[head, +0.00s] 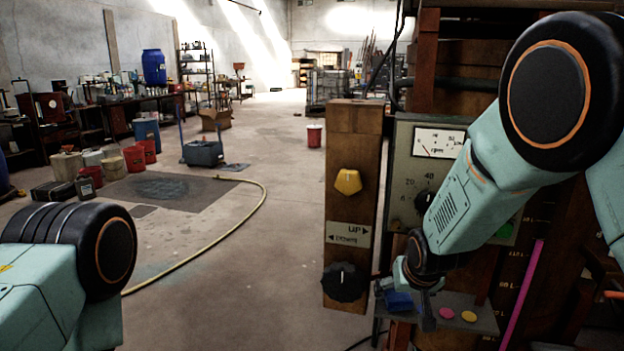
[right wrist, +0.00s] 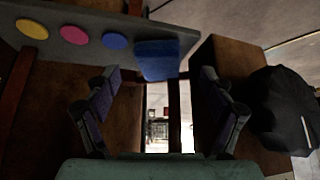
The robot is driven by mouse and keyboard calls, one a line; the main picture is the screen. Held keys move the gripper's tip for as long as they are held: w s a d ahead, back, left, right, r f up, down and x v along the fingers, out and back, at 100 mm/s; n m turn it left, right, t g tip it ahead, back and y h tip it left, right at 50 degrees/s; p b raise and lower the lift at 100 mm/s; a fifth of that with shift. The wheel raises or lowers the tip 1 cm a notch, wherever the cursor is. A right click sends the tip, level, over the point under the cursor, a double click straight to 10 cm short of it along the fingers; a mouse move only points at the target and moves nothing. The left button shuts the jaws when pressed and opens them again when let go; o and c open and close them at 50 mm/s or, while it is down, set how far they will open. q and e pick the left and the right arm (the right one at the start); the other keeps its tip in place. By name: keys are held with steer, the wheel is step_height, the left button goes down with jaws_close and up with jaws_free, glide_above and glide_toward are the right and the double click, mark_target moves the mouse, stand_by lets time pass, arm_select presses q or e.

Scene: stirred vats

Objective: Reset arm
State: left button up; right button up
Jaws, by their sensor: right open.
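My right arm comes down from the upper right in the head view. My right gripper (head: 418,300) is low in front of a small grey shelf (head: 484,318) and hides part of it. In the right wrist view, the two fingers of my right gripper (right wrist: 158,108) stand well apart with nothing between them. A blue block (right wrist: 157,60) at the shelf edge lies just beyond the fingers, and it also shows in the head view (head: 397,301). Only an upper part of my left arm shows at the lower left; its gripper is out of view.
A wooden post (head: 352,130) carries a yellow knob (head: 348,182) and a black knob (head: 345,282). A gauge panel (head: 405,150) stands behind my right arm. Round pink (head: 446,313) and yellow (head: 469,316) buttons sit on the shelf. A hose (head: 238,226) crosses the open floor.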

mark_target(397, 294)
steer(key=w, duration=0.1)
steer(key=w+f+b, duration=0.1)
steer(key=w, duration=0.1)
steer(key=shift+f, duration=0.1)
steer(key=shift+b+x, duration=0.35)
steer(key=shift+x, duration=0.45)
steer(key=shift+d, duration=0.1)
